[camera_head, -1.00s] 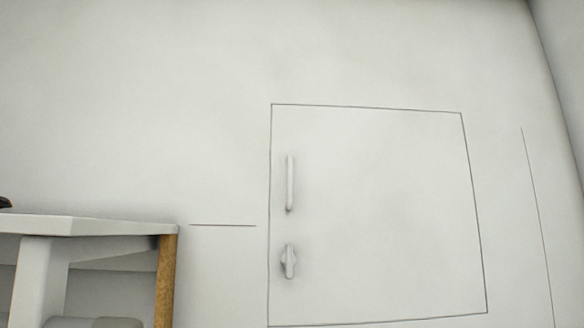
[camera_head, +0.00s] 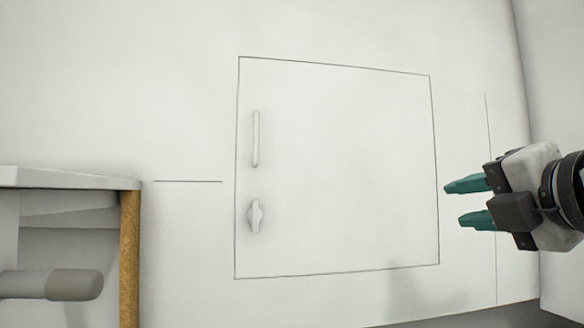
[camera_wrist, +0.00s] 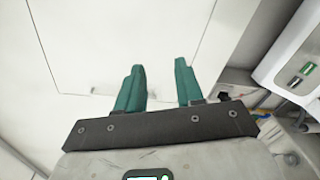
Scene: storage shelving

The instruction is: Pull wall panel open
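The white wall panel (camera_head: 345,170) is a roughly square door outlined by thin dark seams, lying flush with the white wall. Near its left edge are a slim vertical bar handle (camera_head: 256,138) and, below it, a small turn knob (camera_head: 255,216). My gripper (camera_head: 457,203) is at the right in the head view, its two teal fingers parted and pointing left, with nothing between them. It appears right of the panel's right seam, apart from the handle.
A white bench (camera_head: 70,180) with a wooden post (camera_head: 130,258) stands at the left, with a grey rounded bar (camera_head: 60,285) under it. A white unit with small switches (camera_wrist: 300,70) and some cables are at the right in the wrist view. The space before the panel looks clear.

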